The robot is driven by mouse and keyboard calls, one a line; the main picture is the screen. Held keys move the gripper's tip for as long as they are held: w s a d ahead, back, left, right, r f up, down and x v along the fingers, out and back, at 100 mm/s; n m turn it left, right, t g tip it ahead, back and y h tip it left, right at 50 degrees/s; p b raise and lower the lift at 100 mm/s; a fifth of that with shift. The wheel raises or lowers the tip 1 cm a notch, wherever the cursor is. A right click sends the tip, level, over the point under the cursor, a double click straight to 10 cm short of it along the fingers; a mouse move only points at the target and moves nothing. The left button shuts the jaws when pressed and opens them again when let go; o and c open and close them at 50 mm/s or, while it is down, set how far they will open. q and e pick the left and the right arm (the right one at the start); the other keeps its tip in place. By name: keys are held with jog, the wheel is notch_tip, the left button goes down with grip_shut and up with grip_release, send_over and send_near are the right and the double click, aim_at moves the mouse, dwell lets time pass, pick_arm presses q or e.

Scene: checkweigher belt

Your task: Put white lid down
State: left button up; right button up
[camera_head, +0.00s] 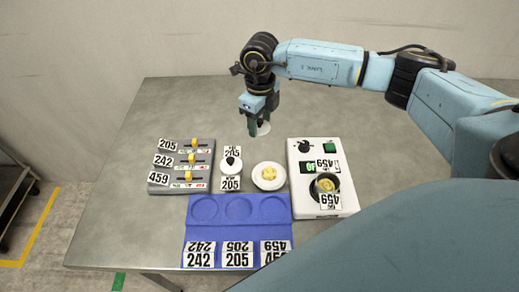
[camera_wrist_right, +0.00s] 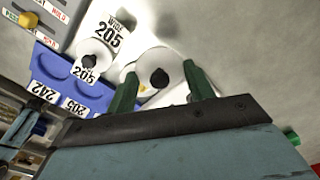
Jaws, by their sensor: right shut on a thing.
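My right gripper (camera_head: 262,118) is shut on the white lid (camera_head: 264,130) and holds it above the far middle of the table, behind the dishes. In the right wrist view the lid (camera_wrist_right: 152,62) is a white disc with a black knob between the green fingers of the gripper (camera_wrist_right: 160,85). In the head view the fingers partly hide the lid. My left gripper is in neither view.
A white pot with a black knob (camera_head: 231,164) and an open white dish of yellow pieces (camera_head: 268,185) stand mid-table. A blue three-recess tray (camera_head: 238,227) lies in front. A grey slider box (camera_head: 158,187) is left, a white weighing device (camera_head: 306,200) right. The far table is clear.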

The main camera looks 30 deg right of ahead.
aim_at(260, 152)
notch_tip(260, 152, down, 10)
jog(key=shift+r, duration=0.1)
dwell(0.4)
jog(key=shift+f+b, duration=0.2)
jog(key=shift+b, duration=0.1)
jog(key=o, duration=1)
jog(key=shift+r, duration=0.2)
notch_tip(260, 152, up, 12)
jog(key=shift+r+p, duration=0.1)
jog(key=shift+p, duration=0.3)
jog(key=shift+s, duration=0.1)
